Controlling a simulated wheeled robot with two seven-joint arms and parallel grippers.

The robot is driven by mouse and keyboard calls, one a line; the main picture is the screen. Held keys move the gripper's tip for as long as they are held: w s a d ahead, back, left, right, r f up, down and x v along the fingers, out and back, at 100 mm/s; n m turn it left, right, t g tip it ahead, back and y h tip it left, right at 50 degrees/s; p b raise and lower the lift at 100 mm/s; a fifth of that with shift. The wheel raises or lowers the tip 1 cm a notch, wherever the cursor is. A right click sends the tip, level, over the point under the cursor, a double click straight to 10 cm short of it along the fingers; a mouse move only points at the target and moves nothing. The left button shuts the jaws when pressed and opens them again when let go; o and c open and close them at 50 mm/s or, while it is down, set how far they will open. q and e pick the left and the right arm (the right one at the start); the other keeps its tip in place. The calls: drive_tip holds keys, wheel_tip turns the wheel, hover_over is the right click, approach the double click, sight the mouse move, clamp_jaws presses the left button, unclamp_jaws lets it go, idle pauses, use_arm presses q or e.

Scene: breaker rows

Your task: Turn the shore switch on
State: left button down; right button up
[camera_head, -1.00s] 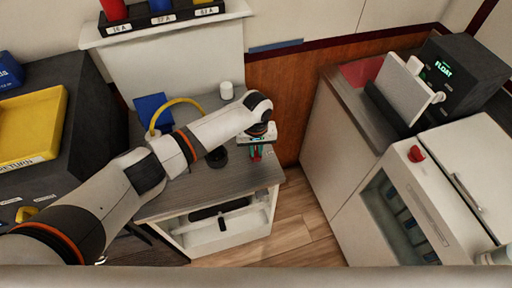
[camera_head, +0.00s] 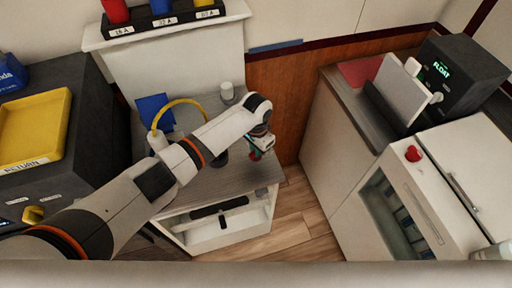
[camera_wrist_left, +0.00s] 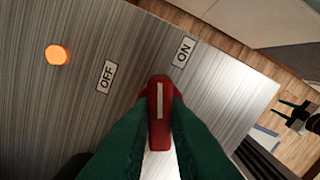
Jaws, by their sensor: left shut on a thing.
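A red rotary switch knob (camera_wrist_left: 160,112) with a white pointer line sits on a grey brushed panel between my green fingertips. An OFF label (camera_wrist_left: 106,76) lies up-left of it and an ON label (camera_wrist_left: 182,52) up-right. The pointer stands between the two labels, nearer in direction to ON. My left gripper (camera_head: 256,154) reaches down over the right end of the grey counter and is shut on the knob; its fingers also show in the left wrist view (camera_wrist_left: 160,135). An orange lamp (camera_wrist_left: 57,55) glows on the panel. No name is readable on the switch. My right gripper is out of view.
A white cup (camera_head: 227,91), a blue object (camera_head: 153,110) and a yellow cable (camera_head: 181,101) are at the back of the counter (camera_head: 222,180). A yellow tray (camera_head: 32,125) is at the left. A white cabinet with a red knob (camera_head: 413,153) stands at the right, across open floor.

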use_arm(q)
drive_tip(key=m, duration=0.4)
drive_tip(key=shift+w+r+m, duration=0.1)
drive_tip(key=shift+m, duration=0.3)
idle(0.4)
drive_tip(key=c, duration=1.4)
unclamp_jaws()
wheel_tip(320, 180, up, 12)
drive_tip(key=b, duration=0.2)
